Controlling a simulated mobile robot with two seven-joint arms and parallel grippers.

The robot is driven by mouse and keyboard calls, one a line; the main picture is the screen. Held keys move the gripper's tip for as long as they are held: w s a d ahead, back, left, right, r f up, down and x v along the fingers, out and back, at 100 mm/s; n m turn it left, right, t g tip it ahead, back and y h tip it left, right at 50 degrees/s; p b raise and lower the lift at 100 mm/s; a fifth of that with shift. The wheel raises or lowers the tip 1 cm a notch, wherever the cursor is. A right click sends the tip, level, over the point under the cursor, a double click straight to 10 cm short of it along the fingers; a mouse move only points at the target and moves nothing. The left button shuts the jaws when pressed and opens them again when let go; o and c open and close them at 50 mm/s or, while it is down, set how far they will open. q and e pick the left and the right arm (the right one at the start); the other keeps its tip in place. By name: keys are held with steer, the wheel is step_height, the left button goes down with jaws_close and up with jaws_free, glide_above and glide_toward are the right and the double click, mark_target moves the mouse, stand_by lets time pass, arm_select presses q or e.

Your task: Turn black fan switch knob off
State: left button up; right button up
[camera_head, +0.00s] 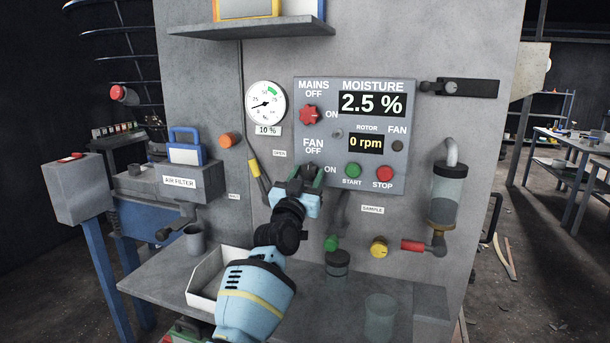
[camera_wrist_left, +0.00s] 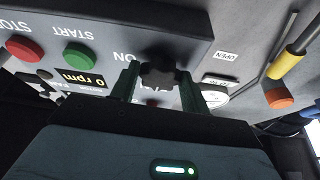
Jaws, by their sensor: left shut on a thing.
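The black fan switch knob (camera_wrist_left: 158,74) is on the grey control panel (camera_head: 340,92), below the FAN OFF label and left of the ON label. In the head view it is mostly hidden by my left gripper (camera_head: 308,176). In the left wrist view the gripper's two green fingers (camera_wrist_left: 158,88) stand on either side of the lobed knob, shut on it. The knob's pointing direction cannot be told. The display reads 0 rpm (camera_head: 369,142). My right gripper is not in view.
A green START button (camera_head: 353,171) and a red STOP button (camera_head: 384,173) are right of the knob. The red mains knob (camera_head: 309,115) is above. A yellow-handled lever (camera_head: 255,170) is left. A white tray (camera_head: 205,278) and a glass jar (camera_head: 380,318) are on the ledge below.

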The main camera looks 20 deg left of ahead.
arm_select(q)
steer(key=shift+n+y, duration=0.4)
steer(key=shift+n, duration=0.3)
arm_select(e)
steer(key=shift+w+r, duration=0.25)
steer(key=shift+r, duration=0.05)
arm_select(q)
steer(key=o, duration=1)
steer(key=shift+s+f, duration=0.1)
steer(key=shift+v, duration=3.8)
